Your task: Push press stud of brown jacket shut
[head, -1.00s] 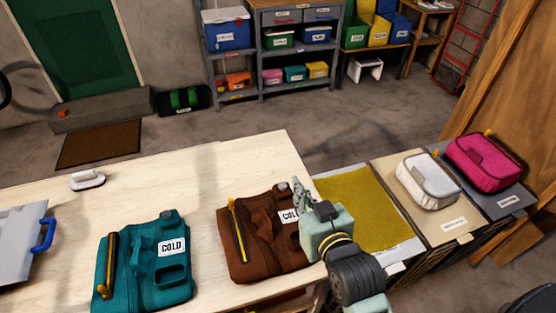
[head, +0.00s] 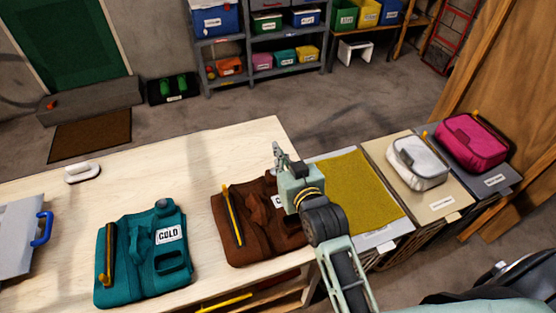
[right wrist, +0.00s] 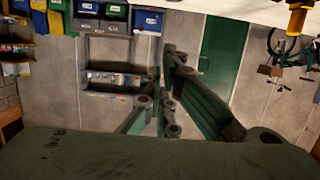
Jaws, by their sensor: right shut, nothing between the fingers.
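The brown jacket (head: 259,239) lies folded on the pale table, with a yellow-and-black strip down its left side. Its white label is mostly hidden behind my right gripper (head: 277,147). The press stud cannot be made out, as my gripper and wrist cover the jacket's upper right. My right gripper is shut and empty, its fingers at the jacket's far edge in the head view and pointing away from me. In the right wrist view its fingers (right wrist: 168,92) show against the far shelves, with no jacket between them. My left gripper is not in view.
A teal jacket (head: 146,268) labelled COLD lies left of the brown one. A white handle-like object (head: 82,172) and a grey board with a blue handle (head: 22,240) are further left. Right are a mustard cloth (head: 362,196), a white pouch (head: 418,160) and a pink pouch (head: 472,145).

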